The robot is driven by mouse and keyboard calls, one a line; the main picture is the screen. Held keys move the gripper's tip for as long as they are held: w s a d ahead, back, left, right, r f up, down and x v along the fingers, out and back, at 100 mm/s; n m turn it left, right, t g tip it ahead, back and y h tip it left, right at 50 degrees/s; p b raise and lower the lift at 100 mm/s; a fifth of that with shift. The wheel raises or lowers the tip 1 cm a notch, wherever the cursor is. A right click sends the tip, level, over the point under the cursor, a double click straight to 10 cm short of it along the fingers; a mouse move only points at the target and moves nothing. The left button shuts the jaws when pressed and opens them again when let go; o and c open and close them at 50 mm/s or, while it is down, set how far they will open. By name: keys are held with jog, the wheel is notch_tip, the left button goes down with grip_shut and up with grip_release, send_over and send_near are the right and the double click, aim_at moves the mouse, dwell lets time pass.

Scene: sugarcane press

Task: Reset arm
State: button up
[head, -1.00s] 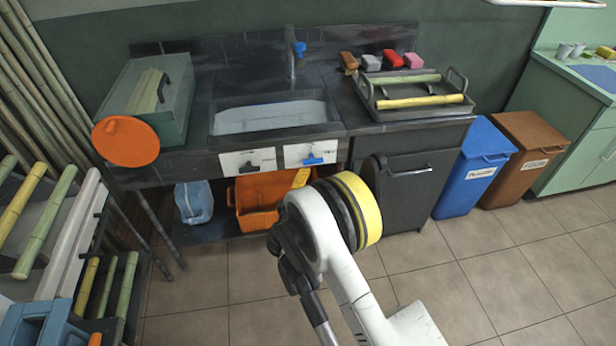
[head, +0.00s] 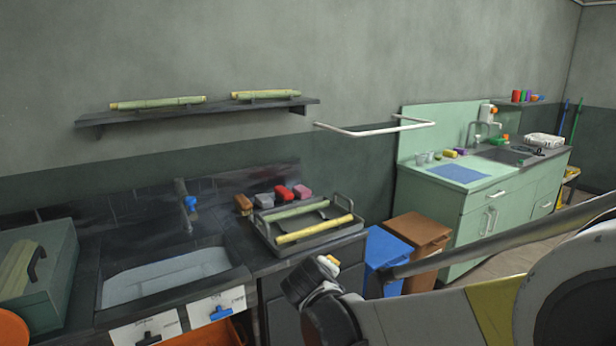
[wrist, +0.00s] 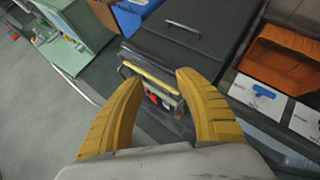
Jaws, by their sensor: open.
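My gripper shows in the wrist view (wrist: 160,90) as two yellow ribbed fingers. They are spread apart with nothing between them. Beyond the gap are a dark cabinet and a tray of cane pieces, some distance away. In the head view my arm crosses the lower right, in front of the counter and bins. The gripper's fingers cannot be made out there.
A dark counter holds a sink (head: 165,278), a green box (head: 45,268) and a tray (head: 265,233) of cane. Blue (head: 388,245) and brown (head: 418,230) bins stand to its right. Farther right is a green cabinet (head: 480,225). A wall shelf (head: 200,113) holds cane.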

jog(key=s+d+r+m+g, duration=0.1)
jog(key=s+d+r+m, duration=0.15)
jog(key=s+d, duration=0.4)
jog(key=s+d+r+m+g, duration=0.1)
jog(key=s+d+r+m, duration=0.15)
jog(key=s+d, duration=0.45)
jog(key=s+d+f+m+g+y, duration=0.1)
jog(key=s+f+m, duration=0.2)
jog(key=s, duration=1.2)
jog(key=shift+d+f+m+g+y, duration=0.2)
jog(key=shift+d+m+g+y, duration=0.15)
jog(key=shift+m, duration=0.45)
